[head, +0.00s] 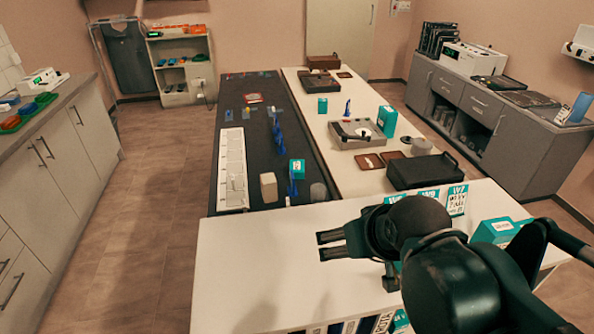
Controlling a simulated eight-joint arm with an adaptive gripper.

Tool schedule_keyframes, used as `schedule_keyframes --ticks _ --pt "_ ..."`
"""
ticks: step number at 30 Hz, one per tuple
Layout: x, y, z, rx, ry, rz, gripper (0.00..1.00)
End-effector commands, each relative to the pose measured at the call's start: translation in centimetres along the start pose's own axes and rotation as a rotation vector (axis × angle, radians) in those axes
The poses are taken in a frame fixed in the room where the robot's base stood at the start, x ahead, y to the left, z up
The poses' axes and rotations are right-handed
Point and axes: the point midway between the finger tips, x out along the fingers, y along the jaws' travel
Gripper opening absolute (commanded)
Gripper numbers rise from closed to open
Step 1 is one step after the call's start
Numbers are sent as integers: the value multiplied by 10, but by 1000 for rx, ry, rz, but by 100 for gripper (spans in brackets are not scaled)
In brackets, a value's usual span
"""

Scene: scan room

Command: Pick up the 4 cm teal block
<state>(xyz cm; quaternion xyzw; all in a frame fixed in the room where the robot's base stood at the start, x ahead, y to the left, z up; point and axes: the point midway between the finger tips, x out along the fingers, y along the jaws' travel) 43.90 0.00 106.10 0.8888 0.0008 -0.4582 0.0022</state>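Several teal blocks or boxes are in the head view, and I cannot tell which is 4 cm. One teal block (297,169) stands on the dark counter strip, beside a blue item. A small teal block (322,105) stands farther back on the white counter. A taller teal box (387,120) stands beside a grey tray. A larger teal box with a white label (497,231) is at the right, partly behind my arm. My gripper (322,246) is above the near white table, its two fingers apart and pointing left, with nothing seen between them.
The near white table (250,265) is mostly clear at left. A black case (422,170), a grey tray (363,133) and brown mats (369,161) crowd the right counter. A beige block (268,187) and white strip (232,168) lie on the dark counter.

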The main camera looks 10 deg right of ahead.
Motion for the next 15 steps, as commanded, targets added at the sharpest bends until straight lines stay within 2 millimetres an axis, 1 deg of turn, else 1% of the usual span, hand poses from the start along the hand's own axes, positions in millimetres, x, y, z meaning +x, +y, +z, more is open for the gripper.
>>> schedule_keyframes --ticks 4,8,15 --pt "-1 0 -10 -19 -9 2 78" --pt "-3 1 -26 -51 -23 6 78" --pt "-3 3 -65 -137 -66 16 78"
